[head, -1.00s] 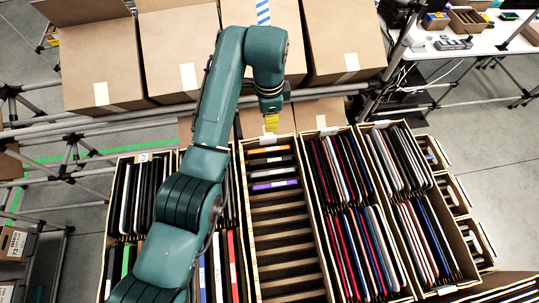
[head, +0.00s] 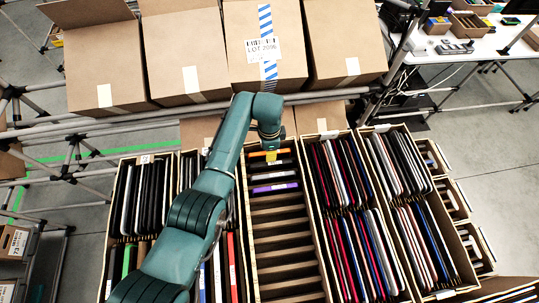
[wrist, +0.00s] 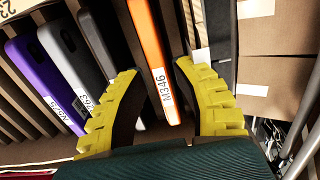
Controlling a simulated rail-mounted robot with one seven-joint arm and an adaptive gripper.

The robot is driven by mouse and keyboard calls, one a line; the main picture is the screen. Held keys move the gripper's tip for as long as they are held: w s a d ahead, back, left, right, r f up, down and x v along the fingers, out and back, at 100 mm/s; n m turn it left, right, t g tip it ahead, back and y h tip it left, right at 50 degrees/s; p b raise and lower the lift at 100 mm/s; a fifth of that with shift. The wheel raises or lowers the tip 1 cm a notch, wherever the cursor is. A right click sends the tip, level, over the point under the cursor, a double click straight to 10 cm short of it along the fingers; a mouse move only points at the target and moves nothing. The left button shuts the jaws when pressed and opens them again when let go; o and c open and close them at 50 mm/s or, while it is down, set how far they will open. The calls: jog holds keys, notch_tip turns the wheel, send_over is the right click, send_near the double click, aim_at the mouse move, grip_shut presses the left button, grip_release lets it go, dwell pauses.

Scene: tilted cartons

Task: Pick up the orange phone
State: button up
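The orange phone (wrist: 148,48) stands on edge in a slot of the middle carton, with a white label reading M346 on its near edge. In the head view, a bit of its orange edge (head: 286,151) shows beside the gripper at the far end of the row. My gripper (wrist: 157,70) is open, with one yellow finger on each side of the phone. Gaps show between the fingers and the phone in the wrist view. In the head view my gripper (head: 271,157) is low over the row and hides part of the phone.
A purple phone (wrist: 44,82), a grey phone (wrist: 72,58) and a dark phone (wrist: 108,40) stand left of the orange one. The middle carton's nearer slots (head: 285,240) are empty. Cartons packed with devices flank it.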

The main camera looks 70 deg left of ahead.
grip_shut()
dwell(0.4)
